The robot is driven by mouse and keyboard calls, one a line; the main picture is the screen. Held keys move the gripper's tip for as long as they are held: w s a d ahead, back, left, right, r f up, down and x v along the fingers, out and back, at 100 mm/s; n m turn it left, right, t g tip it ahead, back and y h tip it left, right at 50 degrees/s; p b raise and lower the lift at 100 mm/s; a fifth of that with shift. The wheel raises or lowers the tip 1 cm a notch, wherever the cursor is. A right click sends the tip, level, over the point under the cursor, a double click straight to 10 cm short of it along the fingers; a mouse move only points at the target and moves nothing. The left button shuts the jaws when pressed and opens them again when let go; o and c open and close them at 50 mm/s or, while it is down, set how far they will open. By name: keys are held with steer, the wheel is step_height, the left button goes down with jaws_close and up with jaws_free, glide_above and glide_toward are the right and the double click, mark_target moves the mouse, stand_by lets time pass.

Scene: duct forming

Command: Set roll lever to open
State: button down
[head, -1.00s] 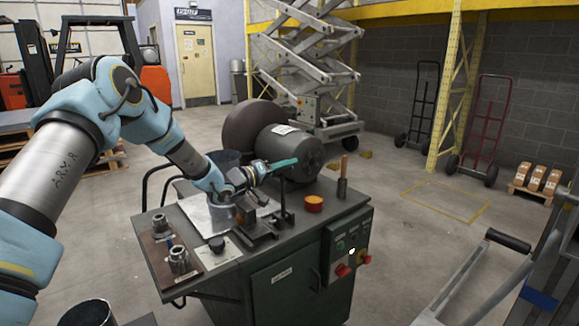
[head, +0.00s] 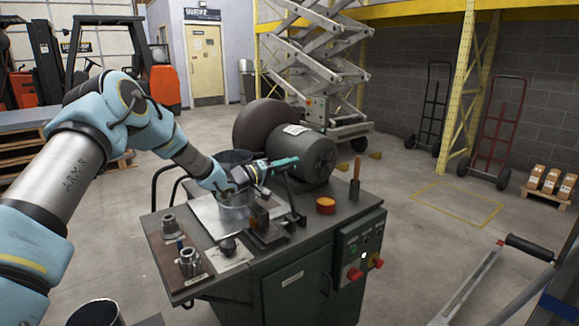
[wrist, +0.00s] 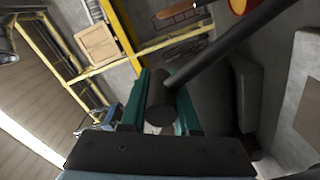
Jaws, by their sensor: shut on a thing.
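The roll lever (head: 291,190) is a dark rod on the green forming bench (head: 330,218), leaning up and left towards my gripper. My gripper (head: 284,162), with teal fingers, is above the bench, in front of the grey motor. In the wrist view my gripper (wrist: 163,84) is shut on the lever's dark round grip (wrist: 160,103). The lever's rod (wrist: 240,42) runs to the upper right there. The lever's lower end is partly hidden among dark bench parts. I cannot read any open mark for it.
A grey motor (head: 318,158) and a dark round housing (head: 262,126) stand behind the gripper. An orange-topped tin (head: 326,206) and a wooden-handled tool (head: 355,178) are to the right. Metal fittings (head: 190,262) sit at the left. A control panel (head: 361,245) is on the front.

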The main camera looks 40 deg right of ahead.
steer(key=shift+s+f, duration=0.2)
steer(key=shift+f, duration=0.4)
steer(key=c, duration=0.9)
jaws_free()
steer(key=shift+o, duration=1.2)
steer(key=shift+r, duration=0.2)
steer(key=shift+w+r, duration=0.1)
steer(key=shift+r, duration=0.1)
steer(key=a+b, duration=0.2)
steer(key=a, duration=0.8)
steer(key=shift+w+a, duration=0.35)
steer(key=shift+a, duration=0.05)
